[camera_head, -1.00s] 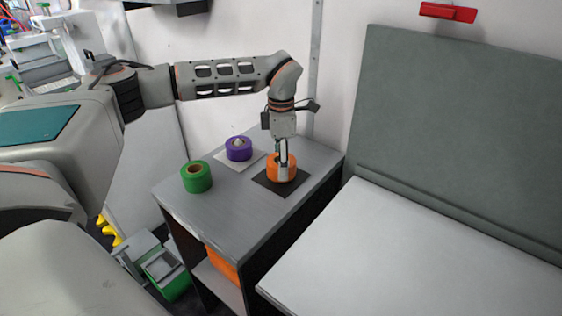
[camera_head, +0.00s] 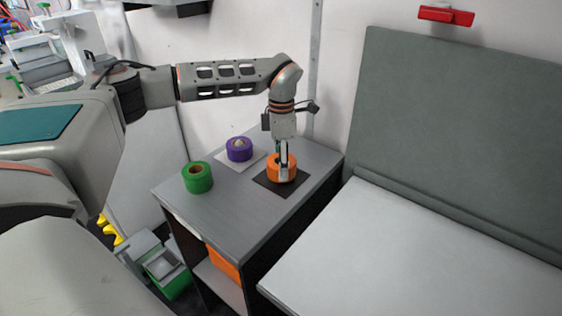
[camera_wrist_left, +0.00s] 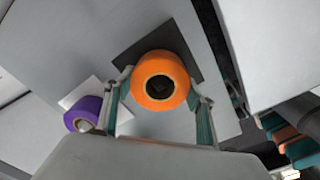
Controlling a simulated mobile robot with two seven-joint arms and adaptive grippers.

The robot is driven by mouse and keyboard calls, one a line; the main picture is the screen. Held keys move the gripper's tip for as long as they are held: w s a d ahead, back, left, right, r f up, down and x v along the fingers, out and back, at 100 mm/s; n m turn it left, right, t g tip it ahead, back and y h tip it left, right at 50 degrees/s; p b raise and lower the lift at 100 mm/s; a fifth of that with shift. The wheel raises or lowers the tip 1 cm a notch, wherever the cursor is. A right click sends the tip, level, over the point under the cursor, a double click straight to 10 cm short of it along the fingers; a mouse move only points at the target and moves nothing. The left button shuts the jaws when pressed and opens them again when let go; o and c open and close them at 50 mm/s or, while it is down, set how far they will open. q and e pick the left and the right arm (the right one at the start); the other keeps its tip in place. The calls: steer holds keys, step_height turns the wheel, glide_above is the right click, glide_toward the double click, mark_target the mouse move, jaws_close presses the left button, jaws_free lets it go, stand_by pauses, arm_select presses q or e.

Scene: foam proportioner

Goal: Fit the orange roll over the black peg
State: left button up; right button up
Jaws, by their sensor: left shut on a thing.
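The orange roll (camera_head: 282,167) is at the black square base (camera_head: 268,185) on the grey cabinet top. It also shows in the wrist view (camera_wrist_left: 160,62), with its round hole facing the camera. Inside the hole is a dark shape; I cannot tell for sure whether it is the black peg (camera_wrist_left: 158,87) or how far the roll sits over it. My left gripper (camera_head: 283,172) points straight down and is shut on the orange roll, one finger on each side. The roll looks level and at or just above the base. My right gripper is not in view.
A purple roll (camera_head: 239,149) sits around a pale peg on a white square base (camera_head: 228,163). A green roll (camera_head: 197,177) stands near the cabinet's left edge. A white bench (camera_head: 400,250) is at the right. The cabinet's front top (camera_head: 220,215) is clear.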

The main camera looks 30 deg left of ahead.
arm_select(q)
steer(key=shift+f, duration=0.6)
stand_by(0.4)
steer(key=o, duration=0.9)
